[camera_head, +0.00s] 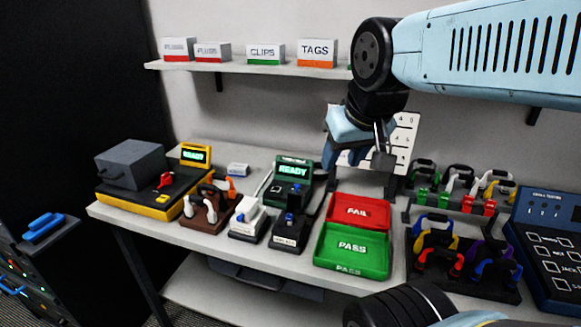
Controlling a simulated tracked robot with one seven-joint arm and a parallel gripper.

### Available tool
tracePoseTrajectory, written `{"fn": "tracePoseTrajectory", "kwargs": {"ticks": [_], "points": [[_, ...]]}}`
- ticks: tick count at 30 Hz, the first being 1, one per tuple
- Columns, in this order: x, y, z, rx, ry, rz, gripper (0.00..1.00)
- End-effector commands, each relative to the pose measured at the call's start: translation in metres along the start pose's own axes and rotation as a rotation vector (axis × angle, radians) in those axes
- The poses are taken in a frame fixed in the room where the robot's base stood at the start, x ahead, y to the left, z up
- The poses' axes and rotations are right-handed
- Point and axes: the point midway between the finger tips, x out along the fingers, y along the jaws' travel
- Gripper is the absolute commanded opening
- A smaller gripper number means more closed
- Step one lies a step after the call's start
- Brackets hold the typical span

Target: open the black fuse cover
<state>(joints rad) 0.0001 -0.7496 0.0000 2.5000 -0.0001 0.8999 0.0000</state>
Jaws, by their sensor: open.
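My gripper (347,158) is open, with light blue fingers pointing down. It hangs above the back of the bench, in front of a white numbered board, and I see nothing between its fingers. No part is clearly marked as the black fuse cover. A small black unit with a blue knob (290,232) and a white front label stands left of the trays, below and left of my gripper. I cannot tell which of these carries the cover.
A red FAIL tray (358,211) and green PASS tray (352,268) lie in the middle. A white unit (247,219) and brown cable rack (206,218) are left, beside a yellow-black machine (146,206). Cable racks (462,270) and a blue tester (549,240) fill the right.

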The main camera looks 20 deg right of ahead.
Motion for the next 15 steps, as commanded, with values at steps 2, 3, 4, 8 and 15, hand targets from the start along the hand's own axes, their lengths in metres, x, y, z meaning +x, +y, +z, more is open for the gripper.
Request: {"fn": "tracePoseTrajectory", "kwargs": {"ticks": [2,3,4,8,15], "points": [[-0.0001,-0.0001,0.0001,0.000,0.000,0.000,0.45],[-0.0002,0.0000,0.0001,0.000,0.001,0.000,0.45],[-0.0002,0.0000,0.0001,0.000,0.001,0.000,0.45],[-0.0002,0.0000,0.0001,0.000,0.000,0.000,0.45],[0.0002,0.0000,-0.0063,0.016,-0.020,0.001,0.45]]}}
